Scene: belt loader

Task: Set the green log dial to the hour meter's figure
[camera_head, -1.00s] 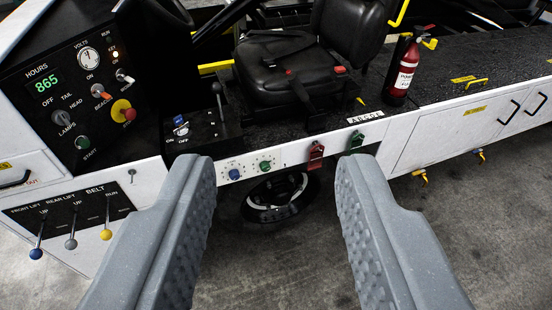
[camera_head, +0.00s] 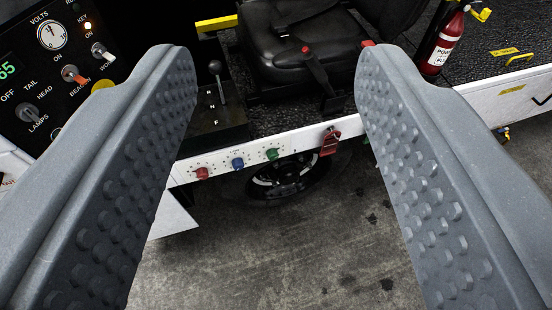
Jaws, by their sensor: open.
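The green log dial (camera_head: 272,154) is the rightmost of three small knobs on the white side rail, below the seat. A blue dial (camera_head: 237,164) and a red dial (camera_head: 202,173) sit to its left. Their scale marks are too small to read. The hour meter (camera_head: 8,68) is on the black panel at the far left, cut by the picture edge; only "65" in green shows now, while the earlier view showed 865. My gripper (camera_head: 265,60) is open and empty, its two grey ribbed fingers wide apart, with the dials between them in the picture.
A red latch (camera_head: 330,141) hangs on the rail just right of the green dial. A gear lever (camera_head: 217,80) stands above the dials, beside the black seat (camera_head: 300,45). A fire extinguisher (camera_head: 442,45) stands right. A wheel (camera_head: 285,177) and open floor lie below the rail.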

